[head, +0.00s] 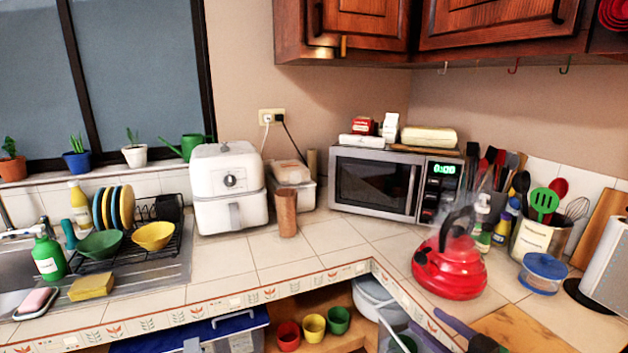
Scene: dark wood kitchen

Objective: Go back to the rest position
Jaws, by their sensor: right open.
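My right gripper (425,319) shows only in part at the bottom edge, right of centre, in the head view. Its dark fingers point up and left, apart from each other, with nothing visible between them. It is in front of the counter edge, below and near the red kettle (449,270). The rest of the gripper is cut off by the frame. My left gripper is not in view.
A wooden board (520,330) lies on the counter beside the right gripper. Bowls and a pot (374,298) sit on the shelf below. A microwave (390,183) and white air fryer (228,187) stand behind.

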